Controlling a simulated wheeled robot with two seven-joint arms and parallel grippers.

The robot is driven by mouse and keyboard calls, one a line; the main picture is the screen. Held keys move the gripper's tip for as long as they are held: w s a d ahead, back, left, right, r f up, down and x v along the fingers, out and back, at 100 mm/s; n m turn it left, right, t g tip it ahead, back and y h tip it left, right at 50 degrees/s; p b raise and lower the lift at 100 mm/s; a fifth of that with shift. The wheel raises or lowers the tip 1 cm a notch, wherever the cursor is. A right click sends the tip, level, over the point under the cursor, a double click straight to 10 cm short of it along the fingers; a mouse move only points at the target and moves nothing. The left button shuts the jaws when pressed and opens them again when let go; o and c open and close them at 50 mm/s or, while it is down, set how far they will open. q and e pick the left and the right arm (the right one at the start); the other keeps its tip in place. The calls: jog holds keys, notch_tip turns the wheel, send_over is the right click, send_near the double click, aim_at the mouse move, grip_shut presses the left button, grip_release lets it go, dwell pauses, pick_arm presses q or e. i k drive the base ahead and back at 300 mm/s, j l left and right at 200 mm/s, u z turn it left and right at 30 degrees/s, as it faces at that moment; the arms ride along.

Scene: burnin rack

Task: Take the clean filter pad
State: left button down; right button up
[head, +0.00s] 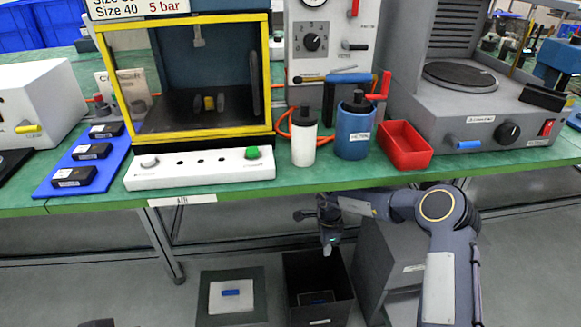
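No pad is labelled as the clean filter pad. A pale square piece with a blue grip (231,293), possibly a filter pad, lies on a dark square base (258,303) low in front of the bench. To its right stands an open black bin (340,307) with a small blue item low inside, too dark to identify. My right gripper (329,248) hangs fingers down in front of the bench edge, above the black bin and apart from it. Its fingers are small and dark, so their opening cannot be told. My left gripper is not in view.
The green bench (400,176) holds a yellow-framed chamber (270,75), a white control strip (200,170), a blue tray (70,160) of black modules, white and blue bottles (354,135), a red bin (404,146) and a hotplate unit (480,115). A grey cabinet (400,262) stands below.

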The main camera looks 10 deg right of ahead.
aim_at(229, 297)
jog(key=k, duration=1)
